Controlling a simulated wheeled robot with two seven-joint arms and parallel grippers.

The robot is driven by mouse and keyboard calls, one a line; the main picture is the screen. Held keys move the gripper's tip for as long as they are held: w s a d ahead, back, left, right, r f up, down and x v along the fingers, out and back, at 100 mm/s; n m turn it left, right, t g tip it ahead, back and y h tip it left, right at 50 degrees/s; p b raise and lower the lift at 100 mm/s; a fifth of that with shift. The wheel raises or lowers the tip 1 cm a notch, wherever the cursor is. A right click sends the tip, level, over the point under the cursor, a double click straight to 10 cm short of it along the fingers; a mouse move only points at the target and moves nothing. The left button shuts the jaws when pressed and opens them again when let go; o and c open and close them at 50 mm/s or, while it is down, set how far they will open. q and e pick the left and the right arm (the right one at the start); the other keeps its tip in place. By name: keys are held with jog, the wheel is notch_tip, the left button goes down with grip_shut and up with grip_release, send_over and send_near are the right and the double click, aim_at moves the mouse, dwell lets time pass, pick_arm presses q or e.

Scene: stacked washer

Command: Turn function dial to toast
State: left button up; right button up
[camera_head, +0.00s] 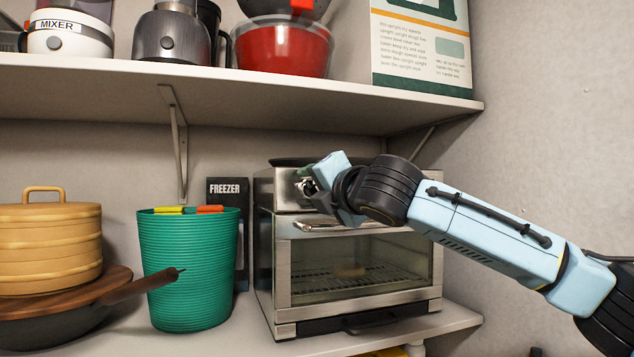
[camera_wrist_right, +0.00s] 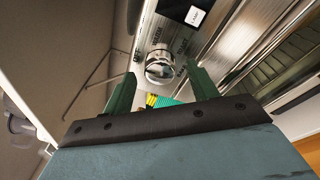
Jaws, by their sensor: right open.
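A steel toaster oven (camera_head: 340,272) stands on the lower shelf, its glass door closed. My right gripper (camera_head: 308,187) is at the upper left of the oven's front and hides most of the dial in the head view. In the right wrist view the gripper (camera_wrist_right: 160,75) is open, with one dark green finger on each side of the dial. I cannot tell whether either finger touches it. My left gripper is out of view.
A green ribbed bin (camera_head: 190,275) and a black freezer box (camera_head: 228,190) stand left of the oven. Stacked yellow steamers (camera_head: 50,245) and a pan are farther left. The upper shelf (camera_head: 230,90) with appliances hangs above. A wall is at the right.

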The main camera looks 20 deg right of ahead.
jog(key=shift+w, duration=0.25)
jog(key=c, duration=1)
